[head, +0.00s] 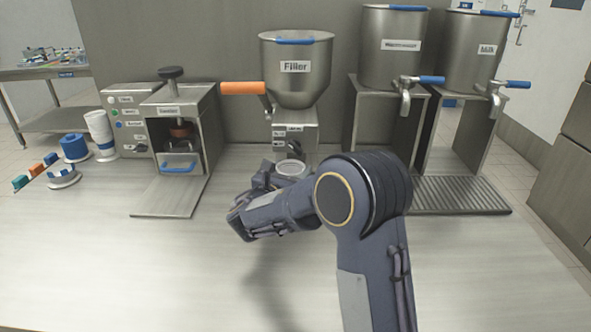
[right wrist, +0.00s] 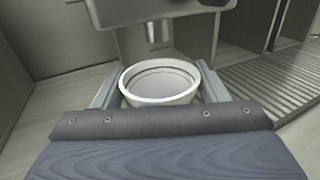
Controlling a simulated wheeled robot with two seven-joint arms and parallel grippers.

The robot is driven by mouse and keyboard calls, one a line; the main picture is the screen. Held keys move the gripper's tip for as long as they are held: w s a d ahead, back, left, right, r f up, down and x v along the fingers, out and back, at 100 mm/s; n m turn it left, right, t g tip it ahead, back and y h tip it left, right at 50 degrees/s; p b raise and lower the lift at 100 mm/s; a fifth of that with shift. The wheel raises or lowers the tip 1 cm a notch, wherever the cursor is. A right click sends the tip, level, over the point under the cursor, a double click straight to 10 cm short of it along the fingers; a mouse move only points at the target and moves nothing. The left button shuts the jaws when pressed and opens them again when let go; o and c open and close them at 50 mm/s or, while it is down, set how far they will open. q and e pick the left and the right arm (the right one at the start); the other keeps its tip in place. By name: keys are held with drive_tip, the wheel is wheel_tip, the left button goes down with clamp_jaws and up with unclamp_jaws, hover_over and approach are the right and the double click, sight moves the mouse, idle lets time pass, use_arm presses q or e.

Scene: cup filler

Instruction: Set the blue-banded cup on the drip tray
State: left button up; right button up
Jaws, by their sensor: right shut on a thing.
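My right gripper (head: 272,180) is shut on a white cup (head: 291,168), just below the filler's spout. In the right wrist view the cup (right wrist: 160,82) is upright between the two fingers, with its round rim and open top showing; it looks empty. Its side is mostly hidden by the gripper, and no blue band shows. The ribbed metal drip tray (head: 462,196) lies at the right in front of the tap stands, apart from the cup. It also shows at the right of the right wrist view (right wrist: 285,82). My left gripper is not in view.
The filler (head: 297,75) has an orange handle (head: 243,88) sticking out left. Two tanks with blue-handled taps (head: 405,95) stand at right. The sealer machine (head: 180,125), a white cup stack (head: 101,130) and a blue roll (head: 74,148) are at left. The front counter is clear.

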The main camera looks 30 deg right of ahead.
sight(296, 161)
drive_tip(key=x, duration=0.3)
drive_tip(key=shift+d, duration=0.2)
drive_tip(key=shift+a+f, duration=0.1)
drive_tip(key=shift+f, duration=0.7)
drive_tip(key=shift+f, duration=0.15)
drive_tip(key=o, duration=1.1)
drive_tip(key=shift+c, duration=0.2)
